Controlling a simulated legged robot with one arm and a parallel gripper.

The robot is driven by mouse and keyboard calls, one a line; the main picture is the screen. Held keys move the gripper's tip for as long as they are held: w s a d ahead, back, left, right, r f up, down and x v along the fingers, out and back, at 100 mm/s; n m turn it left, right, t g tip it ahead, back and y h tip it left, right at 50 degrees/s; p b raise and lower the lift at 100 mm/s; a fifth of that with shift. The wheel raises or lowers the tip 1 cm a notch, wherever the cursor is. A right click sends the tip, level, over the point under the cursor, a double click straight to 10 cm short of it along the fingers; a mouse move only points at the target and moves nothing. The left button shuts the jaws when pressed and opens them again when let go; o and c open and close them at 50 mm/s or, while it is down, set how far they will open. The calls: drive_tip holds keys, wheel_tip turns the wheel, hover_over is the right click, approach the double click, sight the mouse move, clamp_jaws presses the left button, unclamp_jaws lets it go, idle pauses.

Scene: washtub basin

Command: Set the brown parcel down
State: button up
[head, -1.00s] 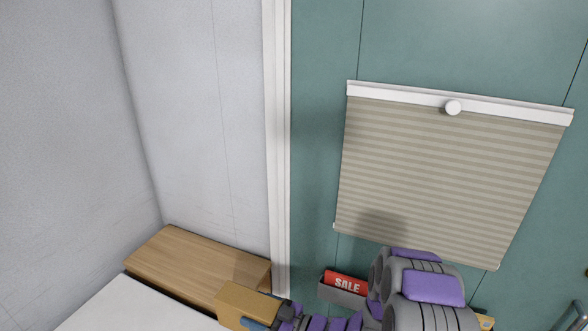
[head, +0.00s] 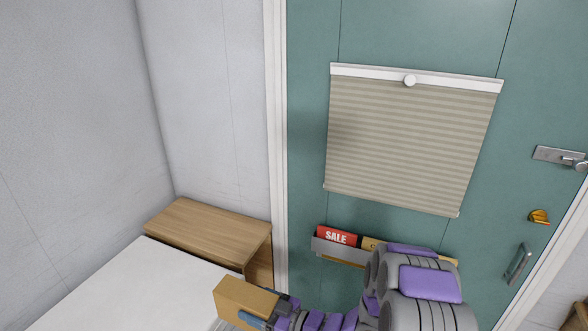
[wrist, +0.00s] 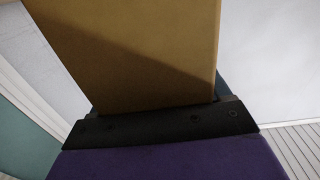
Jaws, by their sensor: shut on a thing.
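The brown parcel (head: 246,297) is a plain box at the bottom of the head view, held at the end of my arm. In the wrist view the parcel (wrist: 130,45) fills the top middle, rising from the dark gripper edge. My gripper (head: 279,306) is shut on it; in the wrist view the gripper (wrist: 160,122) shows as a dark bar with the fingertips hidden. In the head view the parcel overlaps the right edge of the white surface, and I cannot tell how high it is above it.
A white flat surface (head: 130,290) lies at the lower left, with a wooden cabinet (head: 210,227) behind it. A teal door (head: 400,40) with a blind (head: 400,140) stands at the right. A holder with a red SALE sign (head: 337,236) hangs on the door.

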drive_tip(key=w+d+r+m+t+h, duration=0.25)
drive_tip(key=w+d+m+t, duration=0.2)
drive_tip(key=w, duration=0.35)
drive_tip(key=w+d+r+m+t+h, duration=0.2)
drive_tip(key=w+d+m+t+h, duration=0.1)
drive_tip(key=d+h, duration=0.4)
drive_tip(key=w+d+r+m+t+h, duration=0.1)
drive_tip(key=w+d+m+t+h, duration=0.2)
drive_tip(key=d, duration=0.9)
drive_tip(key=m+h, duration=0.2)
drive_tip(key=h, duration=0.2)
drive_tip(key=shift+d+r+m, duration=0.2)
drive_tip(key=shift+r+m, duration=0.15)
drive_tip(key=shift+w+a, duration=0.1)
